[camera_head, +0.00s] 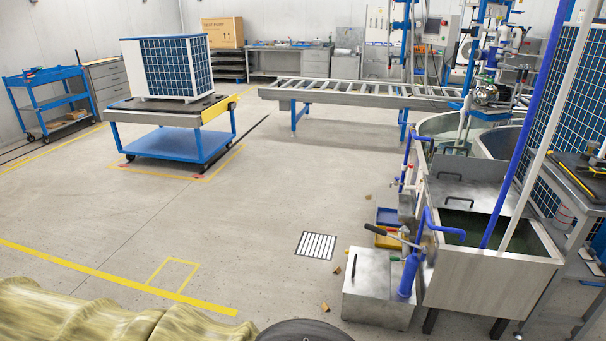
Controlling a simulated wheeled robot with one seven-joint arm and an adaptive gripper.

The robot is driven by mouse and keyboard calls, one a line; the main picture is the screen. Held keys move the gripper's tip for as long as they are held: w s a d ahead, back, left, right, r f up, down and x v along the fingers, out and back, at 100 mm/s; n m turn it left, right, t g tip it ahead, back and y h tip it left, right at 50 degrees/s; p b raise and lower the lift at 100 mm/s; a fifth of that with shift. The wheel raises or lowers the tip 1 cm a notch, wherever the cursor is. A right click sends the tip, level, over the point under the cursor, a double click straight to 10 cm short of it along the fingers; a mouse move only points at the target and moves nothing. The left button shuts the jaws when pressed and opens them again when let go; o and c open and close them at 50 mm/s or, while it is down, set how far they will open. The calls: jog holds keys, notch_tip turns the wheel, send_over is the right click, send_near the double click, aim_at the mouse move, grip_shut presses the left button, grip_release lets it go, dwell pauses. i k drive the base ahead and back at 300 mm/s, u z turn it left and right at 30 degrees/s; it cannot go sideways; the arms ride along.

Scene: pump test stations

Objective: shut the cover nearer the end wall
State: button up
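A rectangular metal tank (484,283) stands at the right, its near part open with dark green water (462,226) showing. Two grey metal covers with dark handles are on it. One cover (490,198) is just behind the open water and seems tilted up. The other cover (478,165) is farther back, toward the back wall (280,20); I cannot tell whether it lies flat or is raised. Blue and white pipes pass in front of the tank and hide part of it. My gripper is not in view.
A metal box (379,290) with a blue hand pump (409,273) stands left of the tank. A roller conveyor (350,92) and a blue cart (172,146) are farther back. The middle floor is clear.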

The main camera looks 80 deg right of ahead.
aim_at(444, 194)
jog(key=z, duration=3.9)
jog(key=k, duration=0.45)
jog(key=z, duration=0.35)
jog(key=i, duration=1.35)
jog(key=u, duration=0.65)
jog(key=i, duration=0.55)
jog(key=u, duration=0.65)
jog(key=i, duration=0.9)
jog(key=u, duration=0.1)
